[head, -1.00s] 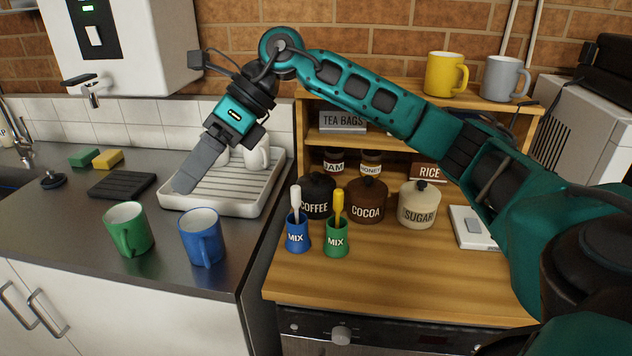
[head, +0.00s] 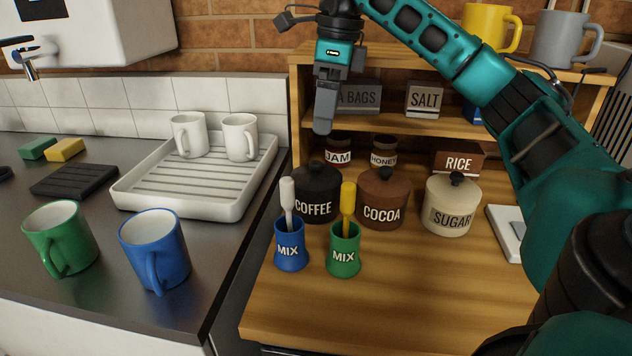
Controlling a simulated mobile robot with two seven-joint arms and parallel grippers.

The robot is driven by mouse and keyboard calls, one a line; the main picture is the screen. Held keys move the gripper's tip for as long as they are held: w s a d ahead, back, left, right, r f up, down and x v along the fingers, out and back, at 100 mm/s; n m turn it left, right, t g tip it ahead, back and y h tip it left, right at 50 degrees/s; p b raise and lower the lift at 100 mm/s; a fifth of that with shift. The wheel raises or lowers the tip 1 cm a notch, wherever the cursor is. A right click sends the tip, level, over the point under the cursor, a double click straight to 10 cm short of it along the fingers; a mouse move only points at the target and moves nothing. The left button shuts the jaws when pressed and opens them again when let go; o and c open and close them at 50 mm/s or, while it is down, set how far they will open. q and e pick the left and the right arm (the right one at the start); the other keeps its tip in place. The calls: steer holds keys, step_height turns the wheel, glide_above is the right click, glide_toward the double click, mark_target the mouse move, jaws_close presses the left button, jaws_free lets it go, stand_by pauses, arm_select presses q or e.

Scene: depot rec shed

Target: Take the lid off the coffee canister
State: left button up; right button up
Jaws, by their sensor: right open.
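The black coffee canister (head: 314,206), marked COFFEE, stands upright on the wooden counter. Its dark lid (head: 316,174) with a knob on top sits on it. The blue MIX pot (head: 290,249) and its white-handled utensil partly hide its front left. My right gripper (head: 323,126) points down above the lid, apart from it, in front of the shelf. It is open with nothing in it, though its fingers overlap from this side. My left gripper is not in view.
The brown cocoa canister (head: 383,199) stands close on the right, then the cream sugar canister (head: 451,206). A green MIX pot (head: 344,252) stands in front. Jam (head: 338,156) and honey (head: 384,155) jars are behind. The front wooden counter is clear.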

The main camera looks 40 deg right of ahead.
mark_target(318, 163)
steer(key=f, duration=0.3)
steer(key=w+f+b, duration=0.1)
steer(key=f, duration=0.3)
steer(key=a+f+b, duration=0.1)
steer(key=f, duration=0.3)
steer(key=shift+w, duration=0.2)
steer(key=c, duration=0.8)
steer(key=shift+s+a, duration=0.1)
steer(key=shift+s, duration=0.05)
steer(key=c, duration=0.5)
